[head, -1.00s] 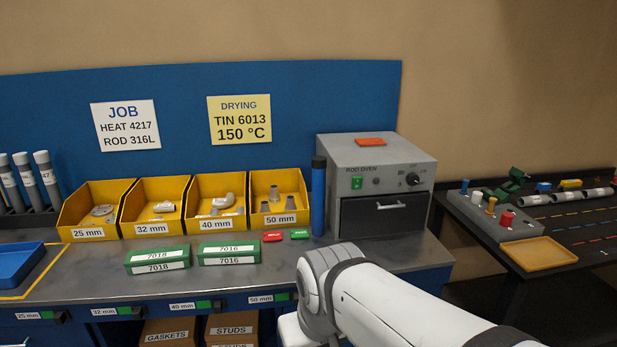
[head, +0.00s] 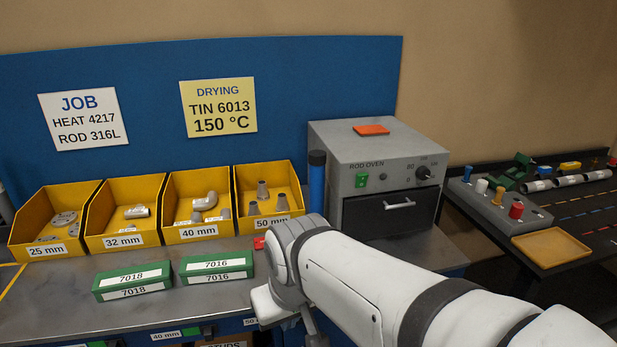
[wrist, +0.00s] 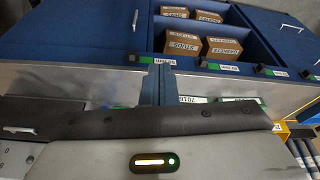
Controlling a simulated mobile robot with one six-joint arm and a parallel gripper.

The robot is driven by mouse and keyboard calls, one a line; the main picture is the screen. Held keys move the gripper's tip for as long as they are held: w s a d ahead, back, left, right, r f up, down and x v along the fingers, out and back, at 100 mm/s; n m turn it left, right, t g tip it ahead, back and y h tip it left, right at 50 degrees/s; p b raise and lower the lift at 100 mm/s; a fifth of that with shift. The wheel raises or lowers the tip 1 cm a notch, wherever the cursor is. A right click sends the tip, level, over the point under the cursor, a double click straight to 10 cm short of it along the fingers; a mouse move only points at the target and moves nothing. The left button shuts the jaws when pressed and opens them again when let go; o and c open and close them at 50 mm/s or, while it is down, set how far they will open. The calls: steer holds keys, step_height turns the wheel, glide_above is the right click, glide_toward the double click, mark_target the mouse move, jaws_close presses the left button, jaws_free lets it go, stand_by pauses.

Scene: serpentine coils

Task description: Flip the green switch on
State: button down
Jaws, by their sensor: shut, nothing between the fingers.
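The green switch (head: 361,180) is a small green rocker on the front of the grey rod oven (head: 345,148), at its upper left. I cannot tell its position at this size. My gripper (wrist: 158,72) shows in the wrist view with its fingers together and nothing held, over the bench's front side. In the head view my arm's white links cover the lower right, and the fingers cannot be made out there. The gripper is apart from the switch, lower and nearer to me. In the wrist view part of the oven front (wrist: 12,155) shows at the lower left, without the switch.
A black knob (head: 423,173) and a drawer handle (head: 400,205) are on the oven front. A blue tube (head: 317,185) stands close on its left. Yellow bins (head: 120,242) and green boxes (head: 132,281) line the bench. A control box (head: 500,205) is at right.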

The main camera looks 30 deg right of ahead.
steer(key=w+d+f+m+t+h+b, duration=0.3)
steer(key=w+d+t, duration=0.5)
steer(key=w+d, duration=1.1)
steer(key=s+d+t+b, duration=0.2)
steer(key=d+t, duration=0.2)
steer(key=d, duration=0.3)
steer(key=s+d+r+t+h+b, duration=0.1)
steer(key=s+d+t+b, duration=0.1)
steer(key=d+t, duration=0.3)
steer(key=shift+s+d+r+n+h, duration=0.2)
steer(key=shift+s+d+n+h, duration=0.1)
steer(key=shift+d, duration=0.6)
